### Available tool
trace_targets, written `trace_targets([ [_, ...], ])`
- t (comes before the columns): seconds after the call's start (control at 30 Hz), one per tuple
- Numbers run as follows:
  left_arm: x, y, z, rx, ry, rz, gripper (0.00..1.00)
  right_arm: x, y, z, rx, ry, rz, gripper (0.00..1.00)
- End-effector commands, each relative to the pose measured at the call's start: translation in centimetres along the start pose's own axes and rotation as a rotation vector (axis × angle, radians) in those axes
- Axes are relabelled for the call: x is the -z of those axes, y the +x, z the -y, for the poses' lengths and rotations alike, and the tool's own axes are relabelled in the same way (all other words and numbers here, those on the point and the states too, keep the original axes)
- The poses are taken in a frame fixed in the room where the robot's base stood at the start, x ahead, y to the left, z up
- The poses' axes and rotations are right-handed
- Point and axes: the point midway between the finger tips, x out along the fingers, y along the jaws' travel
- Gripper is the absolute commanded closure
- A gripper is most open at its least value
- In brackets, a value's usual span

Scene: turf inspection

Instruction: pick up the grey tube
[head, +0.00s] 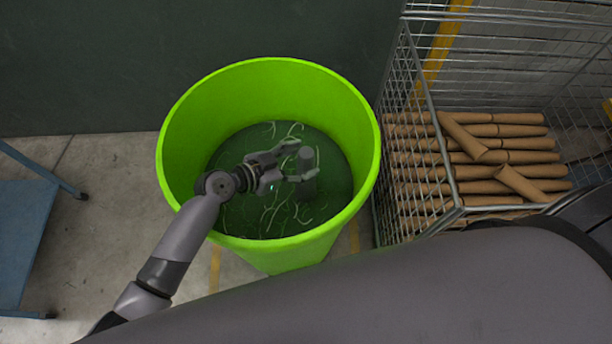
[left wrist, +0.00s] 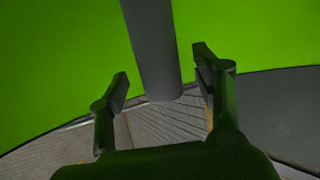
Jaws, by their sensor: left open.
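The grey tube (head: 307,163) stands inside the bright green bin (head: 270,244), over the dark green bottom with pale strands. My left arm reaches over the bin's near left rim. My left gripper (head: 295,160) is open at the tube, with its fingers pointing right. In the left wrist view the tube (left wrist: 153,45) comes down from the top edge between the two spread fingers (left wrist: 161,82), with gaps visible on both sides. The tube's upper end is outside that view. My right gripper is not in view.
A wire cage (head: 432,150) holding stacked brown tubes (head: 480,157) stands close to the right of the bin. A blue cart (head: 25,235) is at the left. A dark wall (head: 90,65) is behind the bin. Concrete floor is clear between the cart and the bin.

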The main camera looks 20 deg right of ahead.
Motion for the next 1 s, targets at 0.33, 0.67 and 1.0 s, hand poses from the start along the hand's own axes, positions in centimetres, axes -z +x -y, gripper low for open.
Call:
trace_targets([
  [0.33, 0.0, 2.1, 0.1, 0.002, 0.001, 0.000, 0.40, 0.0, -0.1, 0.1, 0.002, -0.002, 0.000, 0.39],
  [0.67, 0.0, 2.1, 0.1, 0.002, 0.001, 0.000, 0.56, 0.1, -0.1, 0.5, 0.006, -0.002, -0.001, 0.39],
  [1.0, 0.0, 2.1, 0.1, 0.002, 0.001, 0.000, 0.79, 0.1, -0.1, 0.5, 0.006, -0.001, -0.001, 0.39],
])
